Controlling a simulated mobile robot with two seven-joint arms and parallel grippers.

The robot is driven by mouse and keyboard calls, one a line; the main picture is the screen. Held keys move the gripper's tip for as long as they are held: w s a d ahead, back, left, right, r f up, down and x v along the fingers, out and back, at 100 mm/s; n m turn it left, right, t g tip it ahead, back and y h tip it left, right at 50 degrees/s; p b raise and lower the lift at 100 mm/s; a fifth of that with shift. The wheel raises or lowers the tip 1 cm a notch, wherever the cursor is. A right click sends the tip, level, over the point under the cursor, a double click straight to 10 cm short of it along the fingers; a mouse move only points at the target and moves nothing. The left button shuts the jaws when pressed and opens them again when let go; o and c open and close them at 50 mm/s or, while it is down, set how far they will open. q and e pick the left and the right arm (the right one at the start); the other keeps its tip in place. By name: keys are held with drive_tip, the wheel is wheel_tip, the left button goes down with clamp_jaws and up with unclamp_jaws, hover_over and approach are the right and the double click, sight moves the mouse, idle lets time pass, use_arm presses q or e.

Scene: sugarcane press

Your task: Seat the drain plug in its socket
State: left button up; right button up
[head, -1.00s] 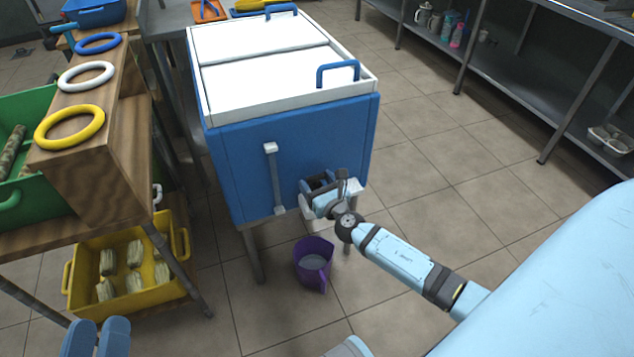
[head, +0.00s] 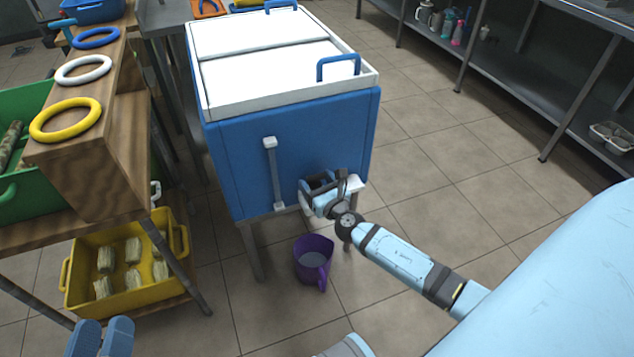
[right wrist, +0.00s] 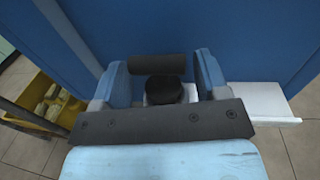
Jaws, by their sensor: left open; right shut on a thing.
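The cooler, a blue box (head: 235,160) with white lids, stands on legs in the middle of the head view. My right gripper (head: 318,190) is at the lower right of its front face, beside a white ledge. In the right wrist view, the fingers of my right gripper (right wrist: 160,72) are shut on a dark bar (right wrist: 157,67), which looks like the drain plug. A black round piece (right wrist: 165,89) shows just below it over white; I cannot tell whether it belongs to the plug. The socket is hidden. My left gripper (head: 103,337) is open and empty at the lower left.
A purple jug (head: 314,262) stands on the floor below the cooler's front. At left, a wooden rack holds rings (head: 65,120), with a yellow crate (head: 120,302) below. Metal shelving (head: 525,85) stands at the back right. The floor right of the cooler is clear.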

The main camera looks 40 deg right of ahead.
sight(317, 185)
idle(0.5)
drive_tip(key=shift+f+b, duration=0.55)
drive_tip(key=shift+f, duration=0.05)
drive_tip(key=o, duration=0.7)
drive_tip(key=shift+s, duration=0.1)
drive_tip(key=shift+s+a, duration=0.15)
drive_tip(key=shift+s, duration=1.15)
drive_tip(key=shift+s+a, duration=0.1)
drive_tip(key=shift+s, duration=1.15)
drive_tip(key=shift+s+a, duration=0.15)
drive_tip(key=shift+s, duration=1.3)
drive_tip(key=shift+s+a, duration=0.15)
drive_tip(key=shift+s, duration=1.25)
